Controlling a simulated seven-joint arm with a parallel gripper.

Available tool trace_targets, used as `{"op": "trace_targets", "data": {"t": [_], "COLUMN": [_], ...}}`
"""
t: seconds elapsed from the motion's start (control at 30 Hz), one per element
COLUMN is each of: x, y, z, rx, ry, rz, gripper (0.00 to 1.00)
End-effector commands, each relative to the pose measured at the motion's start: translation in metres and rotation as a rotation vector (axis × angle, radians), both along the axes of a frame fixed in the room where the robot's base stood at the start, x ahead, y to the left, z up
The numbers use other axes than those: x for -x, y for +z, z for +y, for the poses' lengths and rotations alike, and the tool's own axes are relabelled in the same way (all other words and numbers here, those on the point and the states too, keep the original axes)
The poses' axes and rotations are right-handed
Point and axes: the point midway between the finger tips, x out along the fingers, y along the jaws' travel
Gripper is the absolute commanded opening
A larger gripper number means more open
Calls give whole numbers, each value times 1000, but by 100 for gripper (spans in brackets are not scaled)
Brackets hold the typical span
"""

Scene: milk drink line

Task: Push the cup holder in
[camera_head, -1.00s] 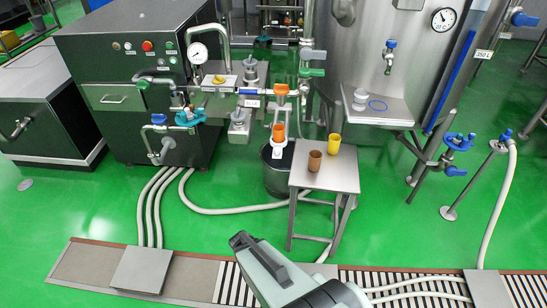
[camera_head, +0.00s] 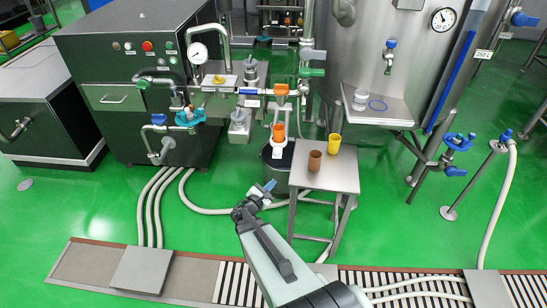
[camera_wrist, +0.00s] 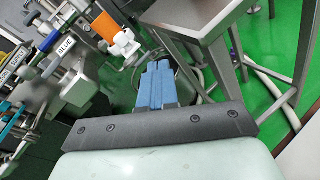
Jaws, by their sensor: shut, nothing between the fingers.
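The white cup holder (camera_head: 266,151) sticks out at the front of the pipe stand in the head view, above a dark bucket.
A small metal table (camera_head: 325,180) with a brown cup (camera_head: 314,163) and a yellow cup (camera_head: 334,144) stands close to the right of my gripper. The dark bucket (camera_head: 277,175) is just behind my gripper. Green floor to the left is open apart from hoses (camera_head: 225,211).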

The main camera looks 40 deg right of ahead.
Motion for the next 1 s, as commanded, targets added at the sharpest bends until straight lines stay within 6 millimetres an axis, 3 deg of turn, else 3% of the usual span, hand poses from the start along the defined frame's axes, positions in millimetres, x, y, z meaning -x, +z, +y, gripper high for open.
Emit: {"op": "trace_targets", "data": {"t": [0.2, 0.47, 0.67, 1.0], "x": [-34, -41, -53, -84], "y": [19, 19, 18, 16], "z": [11, 11, -8, -61], "rx": [214, 273, 274, 272], "ry": [196, 236, 232, 232], "rz": [242, 352, 352, 350], "gripper": [0, 0, 0, 0]}}
